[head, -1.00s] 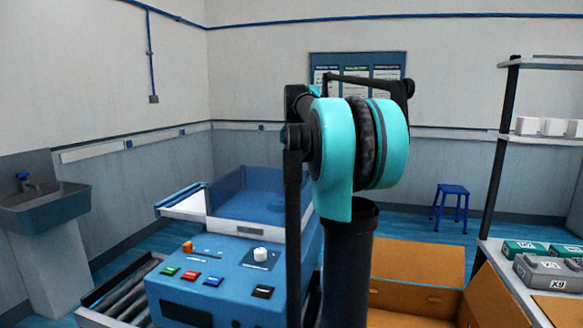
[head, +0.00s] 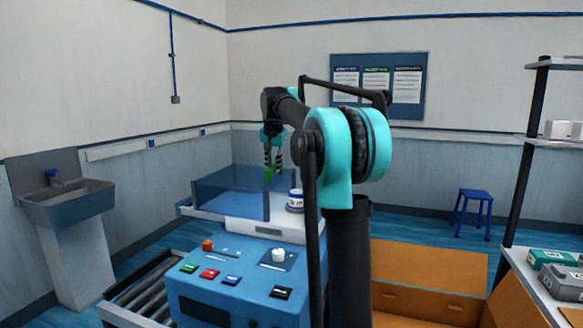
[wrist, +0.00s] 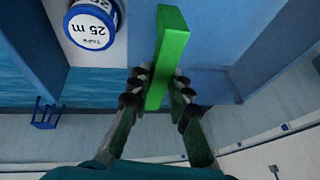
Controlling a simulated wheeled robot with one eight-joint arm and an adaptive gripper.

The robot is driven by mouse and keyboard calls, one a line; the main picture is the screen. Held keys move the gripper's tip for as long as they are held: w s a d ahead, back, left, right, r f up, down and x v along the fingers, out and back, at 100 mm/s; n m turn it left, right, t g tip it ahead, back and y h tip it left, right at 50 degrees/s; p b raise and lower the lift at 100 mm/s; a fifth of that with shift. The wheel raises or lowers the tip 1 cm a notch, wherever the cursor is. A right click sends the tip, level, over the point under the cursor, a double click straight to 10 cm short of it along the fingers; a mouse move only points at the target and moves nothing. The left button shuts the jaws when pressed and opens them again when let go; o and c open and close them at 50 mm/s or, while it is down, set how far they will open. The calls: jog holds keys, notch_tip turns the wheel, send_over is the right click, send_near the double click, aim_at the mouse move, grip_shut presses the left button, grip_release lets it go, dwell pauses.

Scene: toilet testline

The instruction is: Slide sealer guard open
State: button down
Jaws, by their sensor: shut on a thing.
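The sealer guard (head: 228,195) is a see-through blue box on the left part of the blue sealer (head: 240,292). Its green handle (head: 267,175) stands up at its right end. My gripper (head: 270,163) reaches it from above and is shut on the handle. In the wrist view the green handle (wrist: 172,45) sits between the fingertips of my gripper (wrist: 157,92). A white and blue tape roll (head: 295,201) stands on the uncovered pale bed right of the guard; the wrist view shows it too (wrist: 91,24). My arm hides the sealer's right side.
A control panel with coloured buttons (head: 209,273) and a white knob (head: 278,255) faces me. A roller conveyor (head: 148,285) runs at the left. A cardboard box (head: 425,265) lies open right of my arm. A sink (head: 62,205) stands far left, a blue stool (head: 472,208) behind.

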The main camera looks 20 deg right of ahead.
jog(key=shift+w+a, duration=0.6)
jog(key=shift+a, duration=0.3)
jog(key=shift+w+a, duration=0.6)
jog(key=shift+a, duration=0.3)
jog(key=c, duration=1.4)
grip_release()
jog(key=v, duration=1.2)
